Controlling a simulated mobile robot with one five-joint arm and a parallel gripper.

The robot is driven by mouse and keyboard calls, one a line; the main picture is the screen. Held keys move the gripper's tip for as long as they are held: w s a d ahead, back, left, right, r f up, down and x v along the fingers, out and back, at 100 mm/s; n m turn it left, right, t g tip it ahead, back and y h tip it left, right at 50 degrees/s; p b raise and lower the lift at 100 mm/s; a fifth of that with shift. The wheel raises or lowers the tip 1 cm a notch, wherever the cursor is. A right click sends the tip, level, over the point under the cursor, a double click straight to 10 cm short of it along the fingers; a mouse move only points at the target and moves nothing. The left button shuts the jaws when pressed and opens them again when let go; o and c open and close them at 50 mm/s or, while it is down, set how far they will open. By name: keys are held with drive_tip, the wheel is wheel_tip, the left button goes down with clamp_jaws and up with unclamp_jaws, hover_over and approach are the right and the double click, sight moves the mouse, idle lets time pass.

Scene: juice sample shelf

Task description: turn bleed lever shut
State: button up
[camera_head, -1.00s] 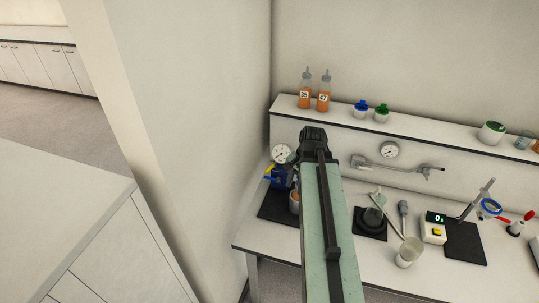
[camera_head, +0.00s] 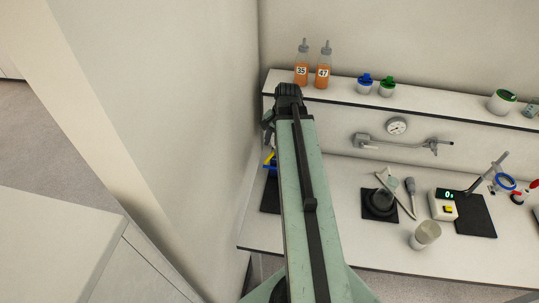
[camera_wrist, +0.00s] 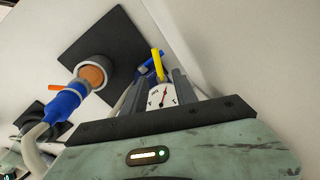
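In the wrist view a yellow lever (camera_wrist: 158,66) stands up just beyond the fingertips of my gripper (camera_wrist: 156,84). A white dial gauge (camera_wrist: 162,96) with a red needle shows between the fingers. The fingers are apart with nothing visibly gripped; I cannot tell whether they touch the lever. A blue fitting (camera_wrist: 65,101) with an orange lever (camera_wrist: 70,88) and a grey hose lies to the left, by a cup with an orange-brown top (camera_wrist: 95,73). Which lever is the bleed lever is not marked. In the head view my arm hides most of this; a yellow lever (camera_head: 270,157) peeks out at its left.
A black mat (camera_wrist: 112,38) lies under the cup. A wall closes off the left side of the bench. The shelf holds two orange bottles (camera_head: 302,70) (camera_head: 323,72).

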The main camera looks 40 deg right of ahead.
sight(271, 156)
drive_tip(key=f+b, duration=0.1)
drive_tip(key=f, duration=0.1)
drive_tip(key=f+b, duration=0.2)
drive_tip(key=w+f+b, duration=0.1)
drive_tip(key=f+b, duration=0.1)
drive_tip(key=shift+f, duration=0.25)
drive_tip(key=shift+r, duration=0.15)
drive_tip(key=shift+a, duration=0.1)
clamp_jaws()
idle(0.7)
